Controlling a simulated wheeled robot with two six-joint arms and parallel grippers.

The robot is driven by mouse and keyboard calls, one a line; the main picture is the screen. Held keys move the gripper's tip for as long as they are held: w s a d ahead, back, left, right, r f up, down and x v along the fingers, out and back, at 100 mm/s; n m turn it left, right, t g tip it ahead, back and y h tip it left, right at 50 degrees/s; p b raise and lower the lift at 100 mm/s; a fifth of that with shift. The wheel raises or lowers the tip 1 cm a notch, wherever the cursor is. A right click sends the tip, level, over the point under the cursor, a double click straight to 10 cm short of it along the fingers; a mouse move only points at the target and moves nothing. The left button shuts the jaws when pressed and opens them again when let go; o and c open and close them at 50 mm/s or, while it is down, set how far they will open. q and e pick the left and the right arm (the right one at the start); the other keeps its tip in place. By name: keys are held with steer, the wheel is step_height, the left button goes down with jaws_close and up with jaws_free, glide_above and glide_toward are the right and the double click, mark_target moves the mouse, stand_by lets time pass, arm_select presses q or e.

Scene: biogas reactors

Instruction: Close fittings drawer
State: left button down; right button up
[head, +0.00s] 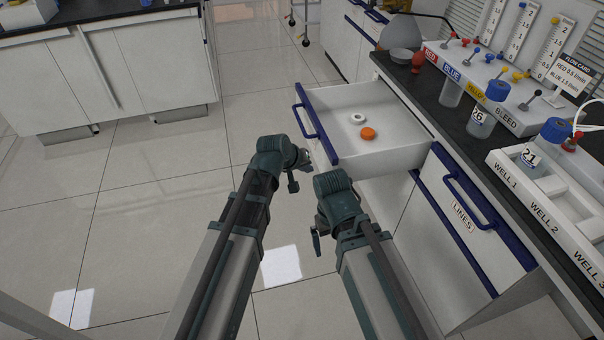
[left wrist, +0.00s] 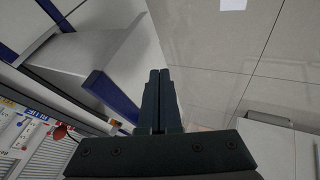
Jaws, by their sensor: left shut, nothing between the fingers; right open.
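The open drawer (head: 395,150) sticks out from the right-hand bench. It holds a white ring (head: 358,117) and an orange ring-shaped fitting (head: 367,133). Its front has a dark blue edge and a blue handle (head: 305,116). No label on it is readable from here. My left gripper (head: 299,166) is shut and empty, just in front of the drawer's near front corner; contact is not clear. In the left wrist view its fingers (left wrist: 158,98) are together, with the drawer's blue part (left wrist: 112,96) beside them. My right gripper (head: 317,238) is open, lower and nearer, below the drawer.
A closed drawer labelled LINES (head: 463,217) with a blue handle lies nearer me. The bench top carries a valve panel (head: 500,85), bottles and a white well rack (head: 550,190). Another cabinet (head: 105,75) stands at the left. The tiled floor between is clear.

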arm_select(q)
steer(key=shift+w+d+f, duration=0.25)
steer(key=shift+w+d, duration=0.1)
steer(key=shift+d, duration=0.4)
steer(key=shift+w+d+f, duration=0.2)
steer(key=shift+w+d, duration=0.15)
steer(key=shift+d, duration=0.35)
steer(key=shift+w+d+f, duration=0.25)
steer(key=shift+w+d, duration=0.1)
steer(key=shift+d, duration=0.4)
arm_select(e)
steer(key=shift+f, duration=0.65)
